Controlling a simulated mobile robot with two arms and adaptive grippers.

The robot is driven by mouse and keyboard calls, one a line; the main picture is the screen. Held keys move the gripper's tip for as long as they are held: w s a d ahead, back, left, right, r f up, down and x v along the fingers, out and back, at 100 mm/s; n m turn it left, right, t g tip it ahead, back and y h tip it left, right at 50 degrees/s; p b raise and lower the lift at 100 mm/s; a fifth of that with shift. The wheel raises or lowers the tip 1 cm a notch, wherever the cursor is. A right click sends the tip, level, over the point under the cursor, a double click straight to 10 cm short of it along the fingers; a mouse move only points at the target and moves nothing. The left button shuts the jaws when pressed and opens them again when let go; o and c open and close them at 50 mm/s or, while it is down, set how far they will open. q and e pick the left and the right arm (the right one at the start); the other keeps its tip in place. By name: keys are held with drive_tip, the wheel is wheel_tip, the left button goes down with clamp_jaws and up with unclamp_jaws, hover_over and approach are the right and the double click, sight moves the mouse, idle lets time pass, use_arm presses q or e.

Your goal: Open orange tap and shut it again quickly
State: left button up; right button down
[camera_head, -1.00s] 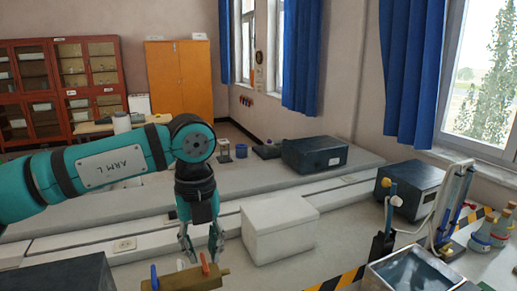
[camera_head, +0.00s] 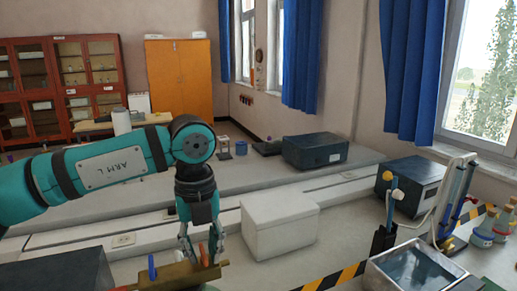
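The orange tap is an upright orange handle (camera_head: 203,254) on a brass valve body (camera_head: 178,276) at the bottom of the head view. A blue handle (camera_head: 152,267) stands on the same body to its left. My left gripper (camera_head: 202,260) points down from above, its two fingers apart on either side of the orange handle. I see the handle in the gap, but cannot tell whether either finger touches it. The lower part of the valve body is cut off by the picture's edge. My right gripper is not in view.
A dark box (camera_head: 62,275) stands left of the valve. A white box (camera_head: 280,226) is behind it to the right. A metal basin (camera_head: 375,279) and a stand with tubes (camera_head: 450,205) are at the right. A long grey bench (camera_head: 250,173) crosses behind.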

use_arm(q)
drive_tip(key=shift+f+b, duration=0.45)
drive_tip(key=shift+f, duration=0.15)
drive_tip(key=shift+r, duration=0.1)
drive_tip(key=shift+r, duration=0.25)
drive_tip(key=shift+r+p, duration=0.35)
